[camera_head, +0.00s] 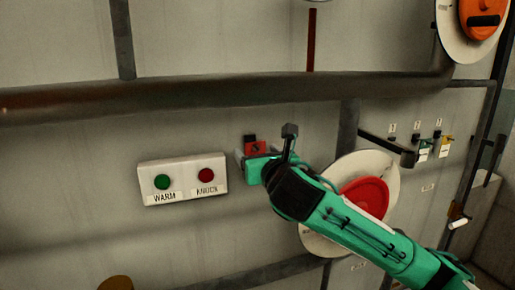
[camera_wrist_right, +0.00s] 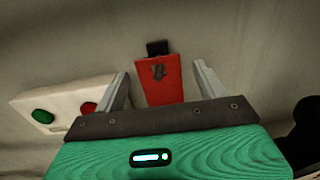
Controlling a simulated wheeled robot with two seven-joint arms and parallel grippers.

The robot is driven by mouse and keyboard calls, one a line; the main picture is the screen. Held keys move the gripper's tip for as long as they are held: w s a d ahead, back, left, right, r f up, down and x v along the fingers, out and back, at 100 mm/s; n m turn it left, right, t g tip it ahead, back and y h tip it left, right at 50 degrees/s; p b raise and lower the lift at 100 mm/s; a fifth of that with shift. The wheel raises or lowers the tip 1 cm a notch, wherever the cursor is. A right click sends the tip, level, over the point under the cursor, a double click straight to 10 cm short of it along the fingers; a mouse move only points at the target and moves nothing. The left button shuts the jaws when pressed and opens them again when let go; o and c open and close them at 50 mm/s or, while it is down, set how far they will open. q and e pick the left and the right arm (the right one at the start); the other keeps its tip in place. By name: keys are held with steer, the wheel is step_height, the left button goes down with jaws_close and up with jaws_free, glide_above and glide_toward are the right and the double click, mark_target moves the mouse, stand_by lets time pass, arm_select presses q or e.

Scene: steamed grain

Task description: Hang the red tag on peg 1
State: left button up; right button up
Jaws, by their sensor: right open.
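The red tag (camera_head: 257,148) hangs on the wall from a black holder (camera_head: 250,138), right of the button box. In the right wrist view the red tag (camera_wrist_right: 160,84) lies between the two spread fingers, below the black holder (camera_wrist_right: 157,47). My right gripper (camera_head: 256,157) is open, and gaps show on both sides of the tag. A row of pegs with small number labels (camera_head: 416,125) is on the wall at right; the numbers are too small to read surely. The leftmost peg (camera_head: 392,138) shows no tag. My left gripper is not in view.
A white box (camera_head: 183,182) with a green WARM button and a red KNOCK button is left of the tag. A red wheel on a white disc (camera_head: 390,180) is behind my right arm. A thick pipe (camera_head: 200,91) crosses above. Green and yellow tags (camera_head: 445,142) hang at right.

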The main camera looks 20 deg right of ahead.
steer(key=shift+w, duration=0.3)
steer(key=c, duration=1.1)
steer(key=shift+r+p, duration=0.2)
steer(key=shift+p, duration=0.4)
steer(key=shift+s, duration=0.3)
steer(key=shift+s+p, duration=0.75)
steer(key=shift+s, duration=0.65)
